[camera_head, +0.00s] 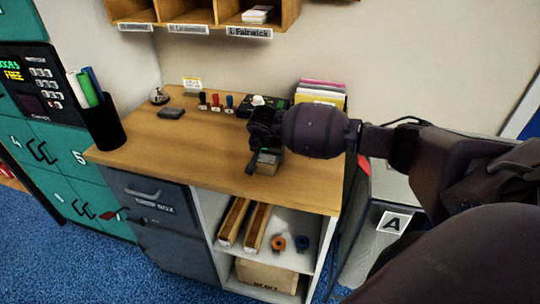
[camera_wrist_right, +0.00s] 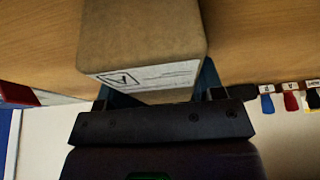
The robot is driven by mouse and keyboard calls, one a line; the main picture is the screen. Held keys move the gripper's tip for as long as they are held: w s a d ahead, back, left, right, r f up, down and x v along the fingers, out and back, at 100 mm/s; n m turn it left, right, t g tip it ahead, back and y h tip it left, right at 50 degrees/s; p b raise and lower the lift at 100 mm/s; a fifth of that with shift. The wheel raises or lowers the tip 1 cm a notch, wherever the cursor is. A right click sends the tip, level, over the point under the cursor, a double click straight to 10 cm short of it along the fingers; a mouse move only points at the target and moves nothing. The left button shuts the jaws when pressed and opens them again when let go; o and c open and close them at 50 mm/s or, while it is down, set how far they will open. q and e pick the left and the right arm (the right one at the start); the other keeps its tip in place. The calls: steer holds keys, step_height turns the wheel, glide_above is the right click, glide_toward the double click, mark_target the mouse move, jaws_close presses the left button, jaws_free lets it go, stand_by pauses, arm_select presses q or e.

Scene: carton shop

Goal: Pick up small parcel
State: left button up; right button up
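The small parcel (camera_head: 267,168) is a brown box near the front edge of the wooden counter. In the right wrist view the parcel (camera_wrist_right: 145,35) fills the top middle, and its white label with a boxed letter A faces the gripper. My right gripper (camera_head: 264,157) reaches down over the parcel from above. In the wrist view its dark blue fingers (camera_wrist_right: 160,95) stand wide apart near the parcel's two sides and are partly hidden behind it. I see no clear grip on the parcel. My left gripper is out of view.
The counter (camera_head: 190,150) also bears a black pen cup (camera_head: 103,125), a bell (camera_head: 159,96), a dark flat object (camera_head: 171,113) and several stamps (camera_head: 216,102). Yellow and pink papers (camera_head: 320,93) stand at the back right. Pigeonholes (camera_head: 200,12) hang above. The counter's middle left is clear.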

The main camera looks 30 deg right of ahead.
steer(key=c, duration=0.4)
steer(key=shift+r, duration=0.15)
step_height(320, 180, up, 20)
stand_by(0.3)
steer(key=shift+w, duration=0.1)
